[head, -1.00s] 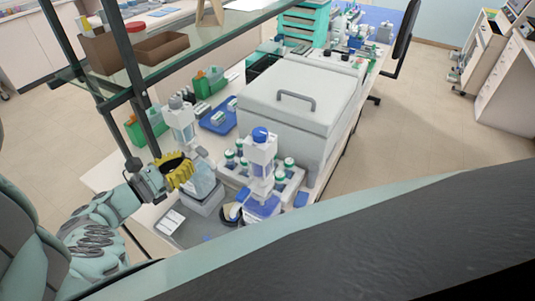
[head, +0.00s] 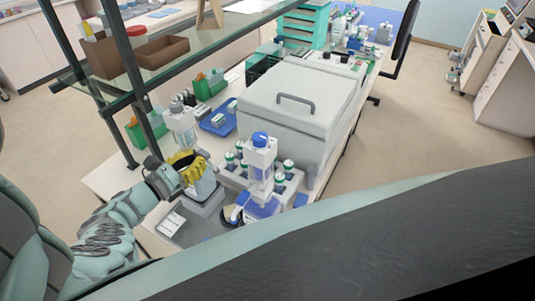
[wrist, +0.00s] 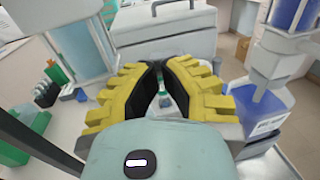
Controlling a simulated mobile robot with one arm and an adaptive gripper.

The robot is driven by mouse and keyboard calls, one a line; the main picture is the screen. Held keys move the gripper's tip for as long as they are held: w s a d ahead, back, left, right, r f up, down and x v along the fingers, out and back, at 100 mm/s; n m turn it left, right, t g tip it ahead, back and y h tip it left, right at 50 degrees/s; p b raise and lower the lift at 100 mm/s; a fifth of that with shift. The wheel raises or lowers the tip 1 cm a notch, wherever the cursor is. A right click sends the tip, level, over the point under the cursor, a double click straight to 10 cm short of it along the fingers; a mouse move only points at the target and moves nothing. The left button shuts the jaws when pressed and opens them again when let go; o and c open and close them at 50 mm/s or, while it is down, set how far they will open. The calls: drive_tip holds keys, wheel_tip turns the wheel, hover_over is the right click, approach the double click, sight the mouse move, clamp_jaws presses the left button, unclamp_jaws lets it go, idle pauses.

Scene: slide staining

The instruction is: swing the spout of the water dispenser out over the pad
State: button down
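Two dispenser-like units stand on the bench. One has a grey top and a pale clear tank (head: 181,122); this tank is large at left in the wrist view (wrist: 80,45). The other has a blue cap (head: 261,139) and a white body, with deep blue parts at right in the wrist view (wrist: 293,14). I cannot read which holds water, and no spout shows clearly. A dark grey mat (head: 190,237) lies in front, possibly the pad.
A large grey lidded box (head: 295,105) stands behind. A white card (head: 171,222) lies at the front. A blue tray (head: 218,122) and green rack (head: 208,86) are behind. A dark shelf post (head: 147,120) rises left of my gripper.

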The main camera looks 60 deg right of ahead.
drive_tip(key=shift+s+d+n+t+p, duration=0.15)
drive_tip(key=shift+d+n+t+p, duration=0.2)
drive_tip(key=shift+n+t, duration=0.5)
drive_tip(key=shift+s+d+n+t+p, duration=0.1)
drive_tip(key=shift+d+n+t+p, duration=0.3)
drive_tip(key=shift+t, duration=0.75)
drive_tip(key=shift+a, duration=0.15)
